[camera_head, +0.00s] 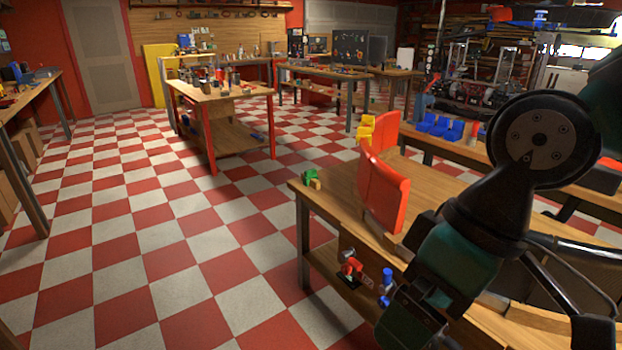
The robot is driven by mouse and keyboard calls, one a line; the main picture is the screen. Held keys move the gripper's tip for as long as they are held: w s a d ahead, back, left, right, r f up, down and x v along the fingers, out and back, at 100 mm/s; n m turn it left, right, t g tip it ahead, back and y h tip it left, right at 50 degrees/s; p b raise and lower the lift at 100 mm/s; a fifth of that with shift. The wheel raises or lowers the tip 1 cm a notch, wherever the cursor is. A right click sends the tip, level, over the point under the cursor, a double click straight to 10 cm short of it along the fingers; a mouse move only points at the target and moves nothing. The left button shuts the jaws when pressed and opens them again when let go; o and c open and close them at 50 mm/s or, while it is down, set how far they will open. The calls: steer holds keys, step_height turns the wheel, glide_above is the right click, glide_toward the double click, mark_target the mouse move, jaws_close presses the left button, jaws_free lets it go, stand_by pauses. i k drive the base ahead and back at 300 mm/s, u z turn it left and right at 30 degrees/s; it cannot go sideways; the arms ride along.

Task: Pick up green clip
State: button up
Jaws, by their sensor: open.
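A small green clip (310,175) lies on the near-left corner of the wooden workbench (340,196), close to its edge. A small tan piece (316,185) sits right against it; I cannot tell whether it is part of the clip. My dark arm fills the right side of the view and reaches down toward the bottom edge. The fingertips of my gripper do not show clearly, and nothing of mine is near the clip.
Red upright panels (384,190) stand on the bench just right of the clip. Yellow bins (379,130) and blue bins (440,127) are behind. Small red and blue items sit on the lower shelf. The checkered floor left of the bench is clear.

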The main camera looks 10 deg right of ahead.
mark_target(308, 174)
steer(key=u, duration=0.65)
steer(key=i, duration=0.9)
steer(key=u, duration=0.45)
steer(key=i, duration=1.5)
steer(key=z, duration=1.45)
steer(key=i, duration=0.55)
steer(key=z, duration=0.55)
